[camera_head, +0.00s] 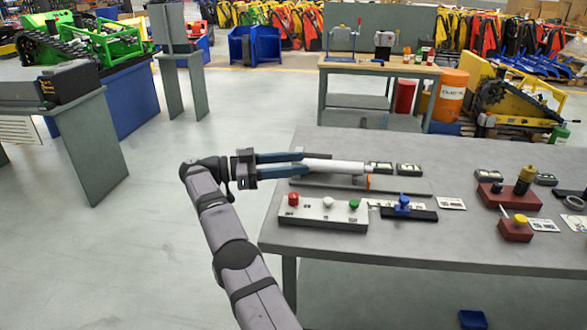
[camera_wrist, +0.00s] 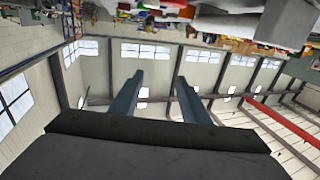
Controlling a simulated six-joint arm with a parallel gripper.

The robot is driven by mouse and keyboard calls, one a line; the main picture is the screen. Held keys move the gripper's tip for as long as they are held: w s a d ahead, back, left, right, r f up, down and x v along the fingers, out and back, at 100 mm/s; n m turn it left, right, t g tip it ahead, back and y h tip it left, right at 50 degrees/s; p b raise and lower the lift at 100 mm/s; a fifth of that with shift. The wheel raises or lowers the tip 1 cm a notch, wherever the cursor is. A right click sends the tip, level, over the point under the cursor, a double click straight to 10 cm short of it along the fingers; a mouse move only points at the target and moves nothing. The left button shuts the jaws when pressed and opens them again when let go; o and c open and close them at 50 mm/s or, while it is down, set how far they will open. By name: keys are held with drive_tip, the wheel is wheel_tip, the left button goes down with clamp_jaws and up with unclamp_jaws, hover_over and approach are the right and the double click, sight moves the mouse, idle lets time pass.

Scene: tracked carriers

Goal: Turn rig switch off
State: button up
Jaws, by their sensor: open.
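No label marks the rig switch, so I cannot tell which control it is. A pale control box (camera_head: 322,213) with red, white and green buttons sits at the table's near left. To its right is a black strip with a blue knob (camera_head: 402,202). My gripper (camera_head: 306,163) is open and level, pointing right, above and behind the control box. In the wrist view its fingers (camera_wrist: 158,76) are apart with nothing seen between them.
A white cylinder (camera_head: 338,167) lies on a grey rail just beyond my fingertips; contact is unclear. Small cards lie on the grey table (camera_head: 420,245). A second bench (camera_head: 380,68) stands behind.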

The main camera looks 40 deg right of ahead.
drive_tip(key=shift+w+a, duration=0.15)
drive_tip(key=shift+a, duration=0.05)
wheel_tip(320, 180, up, 10)
drive_tip(key=t, duration=0.2)
hover_over(290, 199)
drive_tip(key=a, duration=0.3)
drive_tip(key=a+n+t+h, duration=0.2)
drive_tip(key=n+h, duration=0.1)
drive_tip(key=n, duration=0.2)
drive_tip(key=f+n+t, duration=0.2)
drive_tip(key=f+t, duration=0.1)
drive_tip(key=f, duration=0.3)
drive_tip(key=s+f+n+t+y, duration=0.1)
drive_tip(key=f+n+t, duration=0.1)
drive_tip(key=f, duration=0.5)
drive_tip(key=s+f+n+t, duration=0.1)
drive_tip(key=f+n+t, duration=0.1)
drive_tip(key=f+t, duration=0.2)
drive_tip(key=shift+s+a+f+t+p, duration=0.1)
drive_tip(key=shift+f+t+p, duration=0.1)
drive_tip(key=shift+f, duration=0.45)
drive_tip(key=shift+s+a+f+t+p, duration=0.1)
drive_tip(key=shift+f+p, duration=0.1)
drive_tip(key=shift+f, duration=0.4)
drive_tip(key=shift+w+f+m+y, duration=0.25)
drive_tip(key=shift+f+m+y, duration=0.2)
drive_tip(key=shift+m, duration=0.35)
